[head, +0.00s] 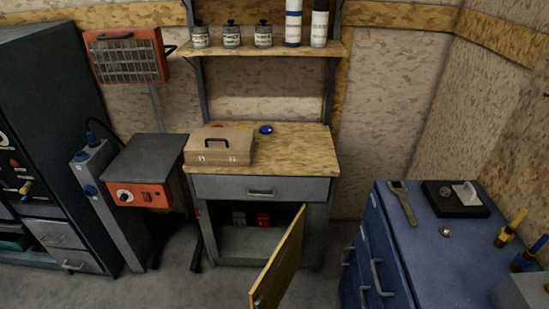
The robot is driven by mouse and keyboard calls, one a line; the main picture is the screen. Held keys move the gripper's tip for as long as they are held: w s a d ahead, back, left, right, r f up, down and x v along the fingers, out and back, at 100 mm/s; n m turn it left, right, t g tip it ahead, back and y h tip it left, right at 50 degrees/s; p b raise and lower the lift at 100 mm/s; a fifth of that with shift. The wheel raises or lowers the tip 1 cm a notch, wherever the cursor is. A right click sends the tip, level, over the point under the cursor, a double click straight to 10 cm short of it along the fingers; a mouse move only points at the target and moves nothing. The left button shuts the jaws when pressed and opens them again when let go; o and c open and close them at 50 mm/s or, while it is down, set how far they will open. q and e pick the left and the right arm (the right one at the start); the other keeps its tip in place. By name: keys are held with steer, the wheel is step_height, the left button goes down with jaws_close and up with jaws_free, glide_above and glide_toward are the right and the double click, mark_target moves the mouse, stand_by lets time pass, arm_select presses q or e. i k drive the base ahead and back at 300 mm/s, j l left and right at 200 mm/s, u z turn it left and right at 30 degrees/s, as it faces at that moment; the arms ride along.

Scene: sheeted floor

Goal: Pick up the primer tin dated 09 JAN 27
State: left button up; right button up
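Three small tins with dark lids and pale labels stand in a row on the wooden wall shelf (350,48). They are the left tin (200,40), the middle tin (232,40) and the right tin (264,40). The print on their labels is too small to read, so I cannot tell which one bears 09 JAN 27. Neither of my grippers is in view.
Two taller cans, one blue and white (293,28) and one dark-topped (319,30), stand right of the tins. Below are a bench (300,150) with a brown case (218,147) and an open cabinet door (279,262). A blue cabinet (440,265) stands right.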

mark_target(263, 37)
steer(key=i+j, duration=0.1)
steer(key=j, duration=0.3)
steer(key=i+j, duration=0.1)
steer(key=j, duration=0.65)
steer(key=i+j, duration=0.15)
steer(key=j, duration=0.2)
steer(key=i+j+u, duration=0.15)
steer(key=i+j, duration=0.75)
